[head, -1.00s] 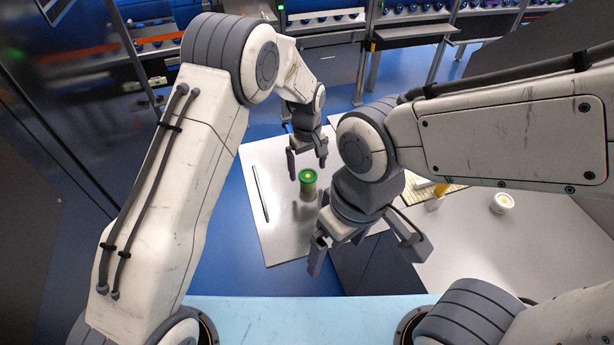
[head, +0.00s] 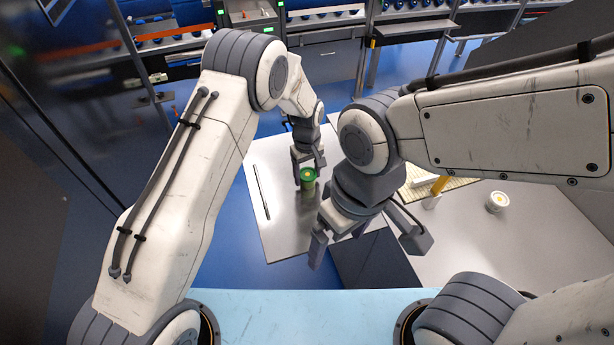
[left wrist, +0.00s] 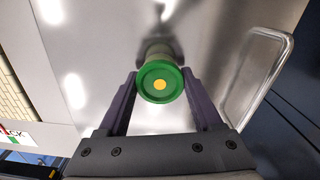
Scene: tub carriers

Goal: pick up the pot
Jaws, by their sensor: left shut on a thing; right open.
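The pot (head: 308,174) has a green round top with a yellow dot at its centre and a duller green-grey body. It stands upright at the grey metal surface (head: 284,222); I cannot tell whether it touches it. My left gripper (head: 309,183) is shut on the pot, one finger on each side. In the left wrist view the pot's green top (left wrist: 160,83) sits between the two dark fingers. The lower body is partly hidden. My right gripper (head: 367,246) is open and empty, nearer to me and to the right.
Shelving with blue items stands behind. Bare metal lies in front of the pot.

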